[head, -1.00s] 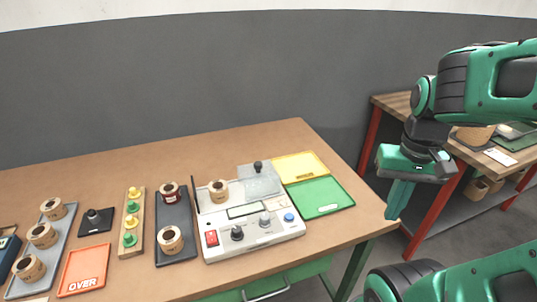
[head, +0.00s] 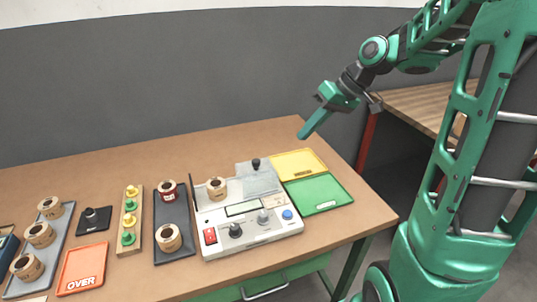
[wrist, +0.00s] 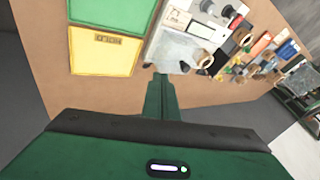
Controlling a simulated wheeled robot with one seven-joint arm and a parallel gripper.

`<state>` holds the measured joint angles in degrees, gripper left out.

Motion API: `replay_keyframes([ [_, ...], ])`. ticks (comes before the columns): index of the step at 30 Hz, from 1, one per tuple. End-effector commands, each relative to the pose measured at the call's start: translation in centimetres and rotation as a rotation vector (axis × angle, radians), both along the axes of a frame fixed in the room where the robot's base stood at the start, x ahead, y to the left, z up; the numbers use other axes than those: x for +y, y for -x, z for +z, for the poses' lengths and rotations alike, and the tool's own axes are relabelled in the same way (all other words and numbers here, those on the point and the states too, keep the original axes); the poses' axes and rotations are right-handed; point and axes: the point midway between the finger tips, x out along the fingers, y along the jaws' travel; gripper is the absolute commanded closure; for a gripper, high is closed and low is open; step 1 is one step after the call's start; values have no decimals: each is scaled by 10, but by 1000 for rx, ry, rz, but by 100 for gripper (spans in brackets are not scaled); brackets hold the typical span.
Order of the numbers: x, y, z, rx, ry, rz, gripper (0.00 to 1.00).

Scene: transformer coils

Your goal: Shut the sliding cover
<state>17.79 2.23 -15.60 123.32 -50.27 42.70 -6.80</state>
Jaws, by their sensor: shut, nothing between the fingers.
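The sliding cover (head: 262,182) is a clear, greyish panel with a black knob (head: 256,163) at its back edge. It sits at the right rear of the white test instrument (head: 250,238), partly beyond the body. A coil (head: 217,187) stands on the instrument to the left of the cover, uncovered. My gripper (head: 303,134) is shut and empty, in the air above the back right of the table. The wrist view shows the cover (wrist: 177,48) just beyond my shut fingers (wrist: 160,78).
Yellow (head: 298,164) and green (head: 318,194) trays lie right of the instrument. A dark tray (head: 172,222) with coils and a wooden strip (head: 130,220) with pegs stand left. An orange OVER tray (head: 82,269) is further left. The table's back strip is clear.

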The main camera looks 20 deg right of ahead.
Motion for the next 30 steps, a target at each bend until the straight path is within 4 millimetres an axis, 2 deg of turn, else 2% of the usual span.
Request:
replay_keyframes([
  [3, 5, -10, 2, -26, -27, 37, 100],
  [8, 13, -15, -4, -34, -37, 52, 100],
  [24, 60, -41, -81, -31, -35, 49, 100],
  [30, 86, -36, -78, -35, -34, 49, 100],
])
